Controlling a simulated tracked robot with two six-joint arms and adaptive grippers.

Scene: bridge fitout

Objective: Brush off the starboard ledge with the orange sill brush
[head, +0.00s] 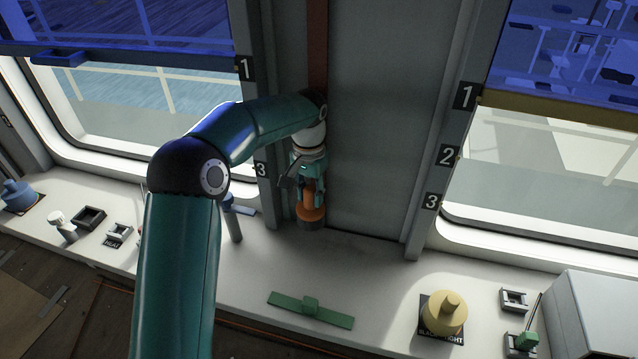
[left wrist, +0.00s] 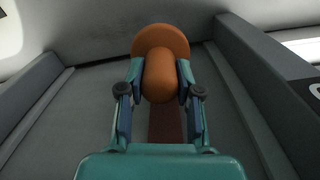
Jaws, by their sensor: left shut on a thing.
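My left gripper (head: 306,184) is shut on the orange sill brush (head: 310,213) and points down in front of the grey panel between the two windows. In the left wrist view the brush's rounded orange handle (left wrist: 160,78) sits between both fingers of the gripper (left wrist: 160,90), with its wider round head beyond. The dark underside of the brush is close to the back of the white ledge (head: 255,262); I cannot tell whether it touches. No debris is clear on the ledge. My right gripper is not in view.
A grey box (head: 598,315) stands at the right. Numbered window posts (head: 430,175) flank the panel.

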